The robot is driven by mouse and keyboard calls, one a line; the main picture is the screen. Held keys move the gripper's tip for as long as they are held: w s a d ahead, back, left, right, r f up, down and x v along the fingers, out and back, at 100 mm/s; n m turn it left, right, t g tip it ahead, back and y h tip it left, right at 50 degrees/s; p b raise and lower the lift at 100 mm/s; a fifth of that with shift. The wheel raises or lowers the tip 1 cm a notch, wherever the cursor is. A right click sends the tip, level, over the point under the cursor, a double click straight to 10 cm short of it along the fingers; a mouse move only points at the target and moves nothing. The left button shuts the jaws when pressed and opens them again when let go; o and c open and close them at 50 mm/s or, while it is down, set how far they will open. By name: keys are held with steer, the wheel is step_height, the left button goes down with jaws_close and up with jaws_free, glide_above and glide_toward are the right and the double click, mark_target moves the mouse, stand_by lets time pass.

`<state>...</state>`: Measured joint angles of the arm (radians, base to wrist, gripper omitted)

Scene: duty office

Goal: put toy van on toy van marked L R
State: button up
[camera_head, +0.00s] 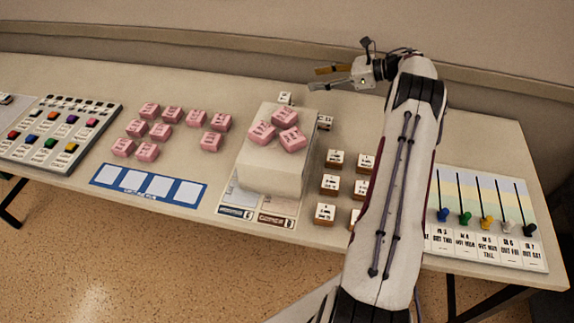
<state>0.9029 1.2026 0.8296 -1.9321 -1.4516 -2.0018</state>
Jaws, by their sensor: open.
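No thing in the head view is clearly a toy van, and no L R mark can be read at this size. Several pink marked blocks (172,115) lie on the table left of a pale box. A few more pink blocks (288,117) rest on top of that box (270,178). Small brown-and-white labelled blocks (329,184) stand in rows right of the box, some partly hidden by my arm. My gripper (320,79) is open and empty, its fingers pointing left above the back of the table, behind the box and apart from all the blocks.
A panel with coloured buttons (88,110) lies at the left. A blue strip with white squares (147,186) lies near the front edge. A board with coloured pegs (490,195) lies at the right. The wall (200,42) runs close behind the table.

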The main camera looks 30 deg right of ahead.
steer(key=w+a+r+m+t+h, duration=0.3)
steer(key=w+r+m, duration=0.25)
steer(key=r, duration=0.65)
steer(key=w+a+r+m+t+h, duration=0.2)
steer(key=w+r+m, duration=0.3)
steer(key=r, duration=0.6)
steer(key=s+a+r+m+h, duration=0.3)
steer(key=a+r+m+h, duration=0.1)
steer(key=r+m, duration=0.3)
steer(key=s+a+r+m+h, duration=0.2)
steer(key=a+r+m+h, duration=0.15)
steer(key=r+m, duration=0.35)
steer(key=s+a+f+m+g+y, duration=0.1)
steer(key=s+a+f+m+g, duration=0.2)
steer(key=s, duration=1.2)
steer(key=s+a+f+m+g+y, duration=0.1)
steer(key=s+a+f+m+g, duration=0.2)
steer(key=s+a+f+m, duration=0.7)
steer(key=s+a+f+m+g+y, duration=0.1)
steer(key=s+a+f+m+g, duration=0.2)
steer(key=s+a, duration=1)
steer(key=s+f+m, duration=0.3)
steer(key=s+f, duration=0.1)
steer(key=s, duration=0.3)
steer(key=shift+f+g, duration=0.3)
steer(key=shift+m+y, duration=0.25)
